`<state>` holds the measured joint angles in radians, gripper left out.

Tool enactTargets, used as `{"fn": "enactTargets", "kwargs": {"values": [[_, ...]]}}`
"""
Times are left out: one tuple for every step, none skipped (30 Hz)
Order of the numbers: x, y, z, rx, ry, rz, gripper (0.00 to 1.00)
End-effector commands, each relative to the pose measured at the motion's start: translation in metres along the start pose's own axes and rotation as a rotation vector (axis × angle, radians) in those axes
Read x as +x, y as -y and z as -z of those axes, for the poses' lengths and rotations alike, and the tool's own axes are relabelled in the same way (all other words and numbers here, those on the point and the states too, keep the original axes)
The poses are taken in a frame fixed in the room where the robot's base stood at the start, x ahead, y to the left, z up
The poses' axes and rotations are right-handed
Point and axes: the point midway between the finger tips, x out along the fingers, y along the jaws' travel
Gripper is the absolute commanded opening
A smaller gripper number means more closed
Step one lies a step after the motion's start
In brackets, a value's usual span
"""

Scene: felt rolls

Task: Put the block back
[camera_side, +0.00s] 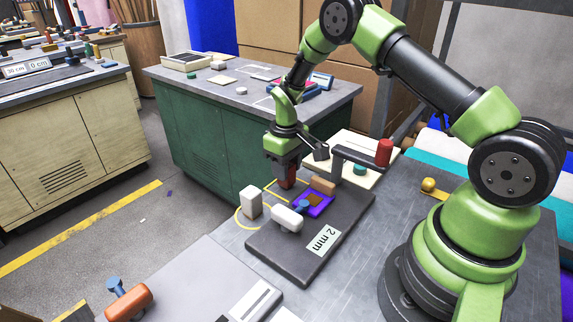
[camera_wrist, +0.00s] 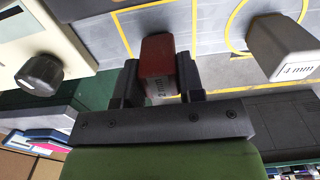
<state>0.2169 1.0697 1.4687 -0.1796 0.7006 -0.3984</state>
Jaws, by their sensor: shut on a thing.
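My gripper (camera_side: 287,168) is shut on a red block (camera_side: 287,183), at the far edge of the dark base plate. In the wrist view, the gripper (camera_wrist: 160,82) has one finger on each side of the red block (camera_wrist: 157,52), which is marked "2 mm". Yellow outline marks (camera_side: 271,188) on the grey table lie beside the block. Whether the block touches the table cannot be told. A pale block (camera_side: 250,203) stands to the left by a yellow circle; in the wrist view it (camera_wrist: 284,45) reads "4 mm".
The dark base plate (camera_side: 278,252) bears a "2 mm" label, a purple piece (camera_side: 322,203), a brown block (camera_side: 323,186) and a white roll (camera_side: 286,218). A cream board (camera_side: 375,180) lies behind.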

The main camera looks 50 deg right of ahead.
Motion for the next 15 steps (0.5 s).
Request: {"fn": "enactTargets", "kwargs": {"values": [[0.0008, 0.0000, 0.0001, 0.000, 0.000, 0.000, 0.00], [0.0012, 0.0000, 0.0002, 0.000, -0.001, 0.000, 0.00], [0.0018, -0.0001, 0.0002, 0.000, -0.001, 0.000, 0.00], [0.0022, -0.0001, 0.0003, 0.000, -0.001, 0.000, 0.00], [0.0026, -0.0001, 0.0003, 0.000, -0.001, 0.000, 0.00], [0.0032, -0.0001, 0.0004, 0.000, -0.001, 0.000, 0.00], [0.0036, -0.0001, 0.0004, 0.000, -0.002, 0.000, 0.00], [0.0035, -0.0001, 0.0005, 0.000, -0.002, 0.000, 0.40], [0.0034, -0.0001, 0.0005, 0.000, -0.002, 0.000, 0.49], [0.0034, -0.0001, 0.0005, 0.000, -0.002, 0.000, 0.56], [0.0034, -0.0001, 0.0004, 0.000, -0.002, 0.000, 0.63], [0.0034, -0.0001, 0.0004, 0.000, -0.002, 0.000, 0.65], [0.0034, -0.0001, 0.0004, 0.000, -0.002, 0.000, 0.65], [0.0034, -0.0001, 0.0004, 0.000, -0.002, 0.000, 0.65], [0.0034, -0.0001, 0.0004, 0.000, -0.001, 0.000, 0.65]]}}
